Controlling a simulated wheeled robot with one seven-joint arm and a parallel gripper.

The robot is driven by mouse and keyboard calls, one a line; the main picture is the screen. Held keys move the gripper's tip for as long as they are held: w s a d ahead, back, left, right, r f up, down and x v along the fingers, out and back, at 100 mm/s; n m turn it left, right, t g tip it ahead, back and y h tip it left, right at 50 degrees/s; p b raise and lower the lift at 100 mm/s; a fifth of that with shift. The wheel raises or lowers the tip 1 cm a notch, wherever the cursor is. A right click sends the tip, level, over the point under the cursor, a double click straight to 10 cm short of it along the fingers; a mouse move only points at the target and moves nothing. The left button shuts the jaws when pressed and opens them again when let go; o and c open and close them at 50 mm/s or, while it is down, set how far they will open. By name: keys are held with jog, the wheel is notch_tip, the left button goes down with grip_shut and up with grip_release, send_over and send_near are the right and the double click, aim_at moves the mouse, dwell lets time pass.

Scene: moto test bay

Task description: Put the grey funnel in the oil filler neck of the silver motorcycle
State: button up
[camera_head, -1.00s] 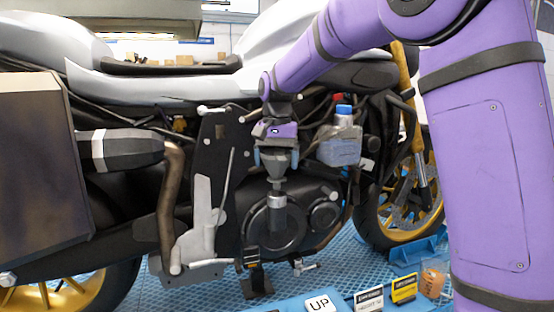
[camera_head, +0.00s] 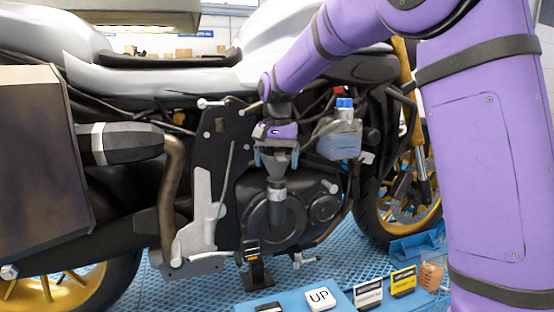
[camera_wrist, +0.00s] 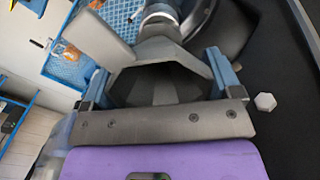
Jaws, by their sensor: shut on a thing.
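The grey funnel (camera_head: 279,161) hangs upright below my gripper (camera_head: 277,157) in the head view, wide end up. My gripper is shut on it, with a blue finger on each side of the cone. In the wrist view the funnel's dark, many-sided mouth (camera_wrist: 158,88) sits between the blue fingers. The oil filler neck (camera_head: 277,195), a light metal collar on the dark engine cover, is directly below the funnel. The funnel's lower end is at the top of the neck; I cannot tell how far it reaches inside. The silver motorcycle (camera_head: 165,78) stands side-on.
A clear bottle with a blue cap (camera_head: 340,140) stands just right of my gripper. A brown exhaust pipe (camera_head: 170,195) is to the left. A blue tray (camera_head: 335,293) with an UP block (camera_head: 320,299) and small labelled signs (camera_head: 403,282) lies in front.

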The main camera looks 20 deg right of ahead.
jog(key=shift+f, duration=0.9)
dwell(0.8)
jog(key=o, duration=0.7)
jog(key=shift+o, duration=0.2)
